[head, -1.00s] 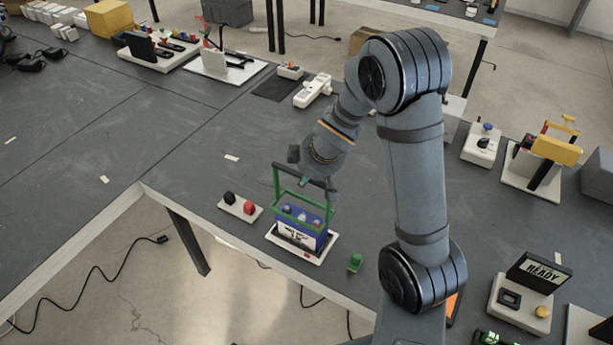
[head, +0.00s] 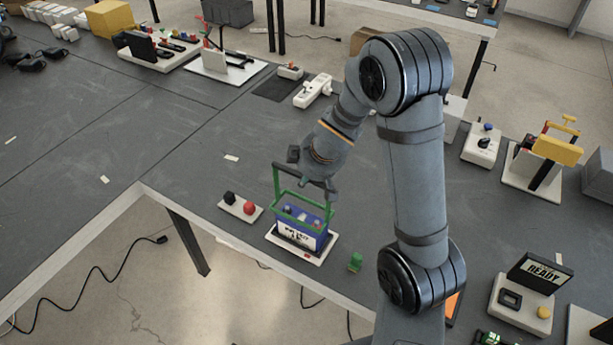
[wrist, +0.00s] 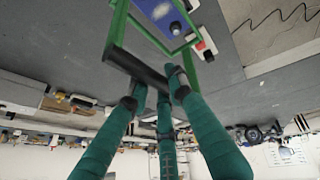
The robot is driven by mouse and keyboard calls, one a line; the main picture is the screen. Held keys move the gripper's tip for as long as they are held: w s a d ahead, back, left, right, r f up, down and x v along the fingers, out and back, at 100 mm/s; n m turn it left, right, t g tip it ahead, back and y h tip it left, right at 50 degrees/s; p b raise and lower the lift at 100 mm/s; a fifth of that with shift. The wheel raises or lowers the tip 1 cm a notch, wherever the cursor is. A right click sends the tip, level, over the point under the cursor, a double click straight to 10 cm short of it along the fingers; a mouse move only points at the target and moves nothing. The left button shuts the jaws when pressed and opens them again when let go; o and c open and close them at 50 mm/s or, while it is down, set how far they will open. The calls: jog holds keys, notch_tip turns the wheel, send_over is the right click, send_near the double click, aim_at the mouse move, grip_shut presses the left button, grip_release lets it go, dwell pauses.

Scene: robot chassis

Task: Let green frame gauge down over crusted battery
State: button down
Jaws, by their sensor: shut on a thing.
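The green frame gauge (head: 277,187) has a dark crossbar on top and an open green ring below. The crusted battery (head: 306,237) is a blue block with a white label and terminals on top, upright on a white base plate (head: 318,261). My gripper (head: 312,181) is shut on the gauge's crossbar, which is also clear in the wrist view (wrist: 135,65). The gauge hangs upright over the battery, and its ring lies at the level of the battery's top in the head view. I cannot tell whether the ring touches it. The battery top shows partly in the wrist view (wrist: 160,12).
A small white plate with black and red knobs (head: 240,207) lies left of the battery. A small green piece (head: 355,262) lies to its right. The table's front edge is close. A white power strip (head: 313,91) is farther back.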

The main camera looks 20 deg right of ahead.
jog(key=shift+f+b, duration=5.55)
jog(key=shift+f, duration=0.05)
jog(key=c, duration=1.5)
grip_release()
jog(key=shift+r, duration=0.15)
jog(key=shift+s+d+r, duration=0.1)
jog(key=shift+d+r, duration=0.1)
jog(key=shift+r, duration=0.2)
jog(key=shift+s+r, duration=0.4)
jog(key=shift+r, duration=0.15)
jog(key=v, duration=0.9)
jog(key=shift+s+a+r, duration=0.1)
jog(key=shift+s+r, duration=0.05)
jog(key=shift+r, duration=0.2)
